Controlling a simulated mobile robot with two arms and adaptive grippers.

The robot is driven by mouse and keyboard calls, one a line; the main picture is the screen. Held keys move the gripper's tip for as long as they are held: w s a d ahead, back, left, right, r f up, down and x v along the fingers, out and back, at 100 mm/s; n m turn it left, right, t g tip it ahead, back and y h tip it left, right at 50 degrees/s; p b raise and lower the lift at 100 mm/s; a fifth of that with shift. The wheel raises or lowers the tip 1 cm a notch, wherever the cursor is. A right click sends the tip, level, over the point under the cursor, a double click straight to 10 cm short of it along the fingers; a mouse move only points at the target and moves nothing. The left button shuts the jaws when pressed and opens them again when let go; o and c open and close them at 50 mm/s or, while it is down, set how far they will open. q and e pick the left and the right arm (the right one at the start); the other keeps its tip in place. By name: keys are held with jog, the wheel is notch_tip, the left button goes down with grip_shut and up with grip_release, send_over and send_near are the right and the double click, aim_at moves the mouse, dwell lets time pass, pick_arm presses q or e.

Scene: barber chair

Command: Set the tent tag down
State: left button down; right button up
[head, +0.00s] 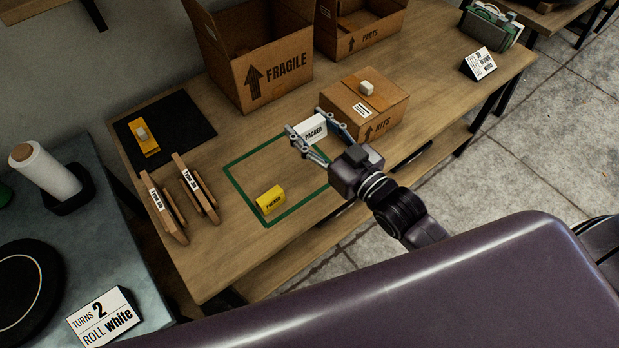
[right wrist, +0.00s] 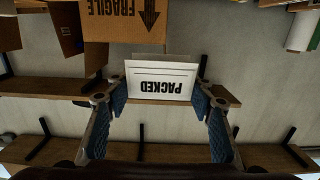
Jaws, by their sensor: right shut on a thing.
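The white tent tag (head: 313,131) reads PACKED. My right gripper (head: 304,121) is shut on it and holds it over the far right part of the green outlined area (head: 238,184). In the right wrist view the tag (right wrist: 160,79) appears upside down between the two fingertips (right wrist: 161,92). I cannot tell how far its lower edge is above the table. My left gripper is not in view.
The KITS carton (head: 352,113) stands close to the right of the held tag, with a small pale block (head: 367,88) on top. The FRAGILE box (head: 257,75) is behind. Wooden racks (head: 195,187) stand left of the outline. The table between the yellow tag and my gripper is bare.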

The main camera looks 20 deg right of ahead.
jog(key=b, duration=0.1)
send_over(310, 182)
notch_tip(310, 182, down, 15)
jog(key=shift+r, duration=0.15)
jog(key=shift+f, duration=2)
jog(key=shift+f, duration=0.3)
jog(key=o, duration=0.9)
jog(key=shift+r, duration=0.1)
